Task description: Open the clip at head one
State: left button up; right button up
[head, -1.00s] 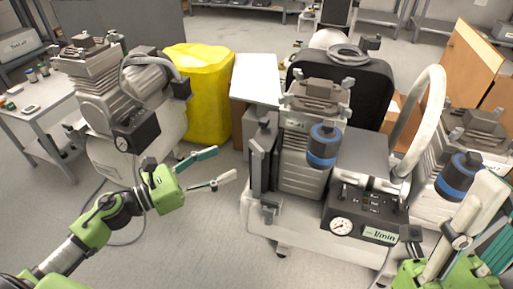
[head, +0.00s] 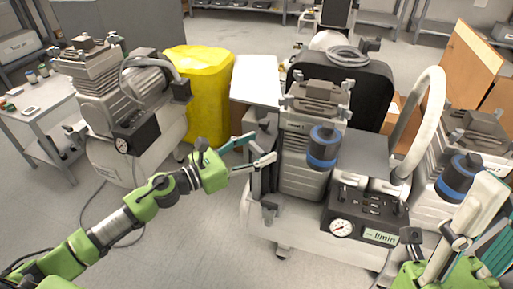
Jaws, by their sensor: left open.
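The middle compressor has a grey finned head (head: 303,150) with a dark block on top. Small light-grey clips stand at the corners of its top, one at the left (head: 287,102) and one at the right (head: 346,113). No label shows which head is head one, and the clips are too small to tell open from shut. My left gripper (head: 263,149) is open and empty, its two fingers pointing right by the head's left side, lower than the clips. I cannot tell whether it touches. My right gripper (head: 490,225) is partly cut off at the lower right, pointing up.
A gauge panel (head: 365,215) and a blue-banded filter (head: 323,148) sit on the middle compressor. Another compressor (head: 130,105) stands at left, one more at right (head: 470,135). A yellow bin (head: 205,90) stands behind. The floor at lower middle is clear.

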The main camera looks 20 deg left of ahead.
pick_arm(q)
jog(key=c, duration=1.1)
jog(key=shift+c, duration=0.2)
